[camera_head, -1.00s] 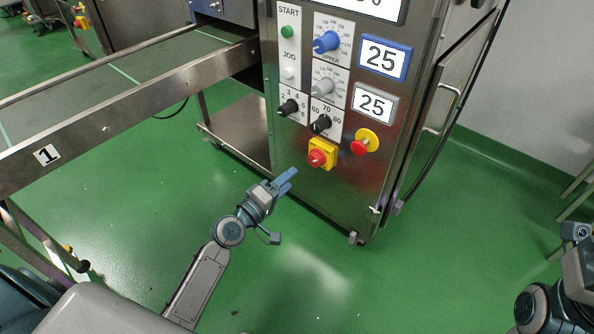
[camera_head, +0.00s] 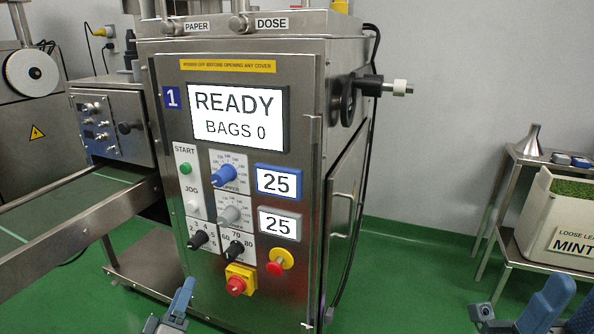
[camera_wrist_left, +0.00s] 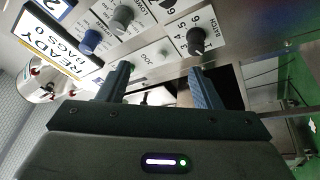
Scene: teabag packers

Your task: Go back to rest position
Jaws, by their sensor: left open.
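My left gripper (camera_head: 180,302) shows at the bottom edge of the head view, in front of the steel machine's lower front. In the left wrist view its two blue fingers (camera_wrist_left: 160,82) are apart with nothing between them, pointing toward the machine's control panel. My right gripper (camera_head: 548,304) shows partly at the bottom right corner of the head view, with blue finger parts cut off by the edge. Whether it is open or shut is unclear. The machine (camera_head: 240,130) has a screen (camera_head: 238,118) reading READY, BAGS 0.
The panel carries a green START button (camera_head: 185,168), several knobs, a red switch on yellow (camera_head: 238,281) and a red stop button (camera_head: 279,263). A conveyor rail (camera_head: 85,226) runs off left. A rack at right holds a bin (camera_head: 562,222) labelled MINT. Green floor (camera_head: 410,275) lies open between.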

